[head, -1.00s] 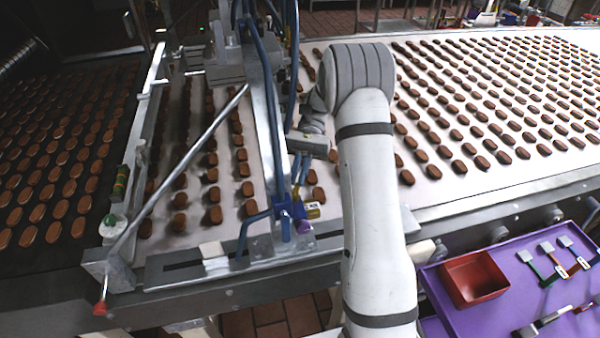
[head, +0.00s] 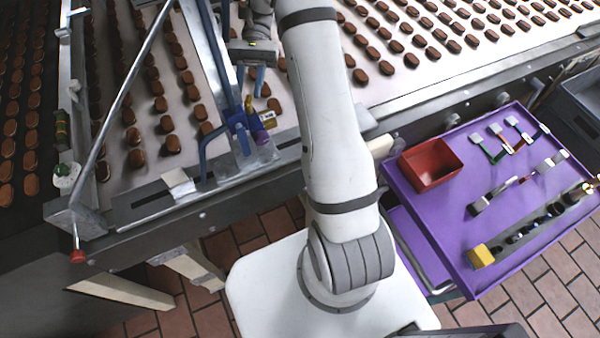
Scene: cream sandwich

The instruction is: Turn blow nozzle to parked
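A blue fitting (head: 238,128) with a purple part and a yellow tag (head: 267,121) stands at the front edge of the chocolate belt in the head view. It looks like the blow nozzle assembly. A bent blue tube (head: 203,150) reaches down from its left side. Whether its position is the parked one I cannot tell. My gripper (head: 250,80) points down over the belt, just behind and above the fitting. Its two blue fingers look apart with nothing between them. It appears not to touch the fitting, though depth is hard to judge.
Rows of chocolate-coated pieces (head: 386,68) lie on the pale belt. A purple cart (head: 440,215) at the right carries a red bin (head: 430,165), brushes and a yellow block (head: 480,256).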

